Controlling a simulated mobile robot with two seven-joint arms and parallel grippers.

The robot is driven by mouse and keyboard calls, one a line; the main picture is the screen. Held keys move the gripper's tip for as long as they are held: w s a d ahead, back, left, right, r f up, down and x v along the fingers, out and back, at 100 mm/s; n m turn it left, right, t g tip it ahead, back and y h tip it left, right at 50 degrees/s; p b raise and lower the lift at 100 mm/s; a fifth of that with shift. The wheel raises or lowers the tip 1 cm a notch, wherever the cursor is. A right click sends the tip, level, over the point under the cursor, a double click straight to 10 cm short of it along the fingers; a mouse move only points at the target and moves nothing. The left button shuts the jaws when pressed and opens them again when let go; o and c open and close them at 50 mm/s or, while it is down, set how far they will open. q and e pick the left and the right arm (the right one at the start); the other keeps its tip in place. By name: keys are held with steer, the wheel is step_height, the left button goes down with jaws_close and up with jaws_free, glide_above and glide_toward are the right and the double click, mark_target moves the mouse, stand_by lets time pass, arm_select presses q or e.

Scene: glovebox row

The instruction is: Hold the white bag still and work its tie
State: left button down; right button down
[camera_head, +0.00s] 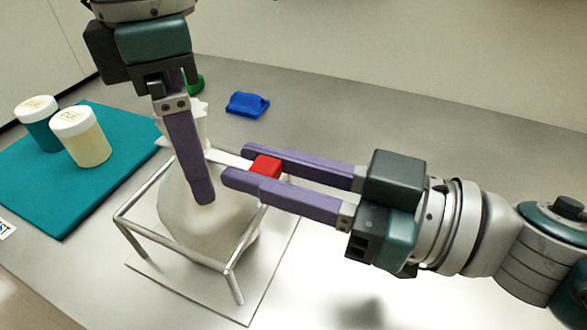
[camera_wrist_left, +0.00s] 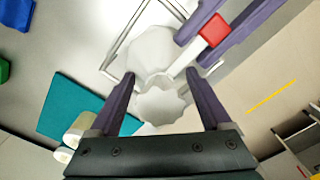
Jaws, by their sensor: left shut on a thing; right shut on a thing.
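The white bag (camera_head: 178,215) stands in a wire frame, its gathered top (camera_wrist_left: 160,103) flaring above the neck. My left gripper (camera_head: 202,193) comes down from above and is shut on the bag's neck; one finger hides most of the other in the head view. The left wrist view shows the neck between both fingers (camera_wrist_left: 160,76). A white tie strip (camera_head: 229,158) runs from the neck to a red tab (camera_head: 265,166), also seen in the left wrist view (camera_wrist_left: 214,30). My right gripper (camera_head: 236,166) reaches in from the right, shut on the red tab, its fingertips extending past it towards the bag.
The wire frame (camera_head: 172,245) has a flat base plate on the grey bench. Two white-lidded jars (camera_head: 82,140) (camera_head: 42,130) stand on a teal mat (camera_head: 50,205) at left. A blue object (camera_head: 247,104) and a green one (camera_head: 195,83) lie behind. The back right bench is clear.

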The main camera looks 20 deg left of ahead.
arm_select(q)
steer(key=shift+s+a+f, duration=0.1)
steer(key=shift+a+f, duration=0.05)
steer(key=shift+f, duration=0.15)
arm_select(e)
steer(key=c, duration=0.7)
jaws_free()
steer(key=shift+f, duration=0.1)
steer(key=d, duration=1.2)
arm_select(q)
jaws_free()
steer(key=shift+r, duration=0.1)
steer(key=shift+r, duration=0.1)
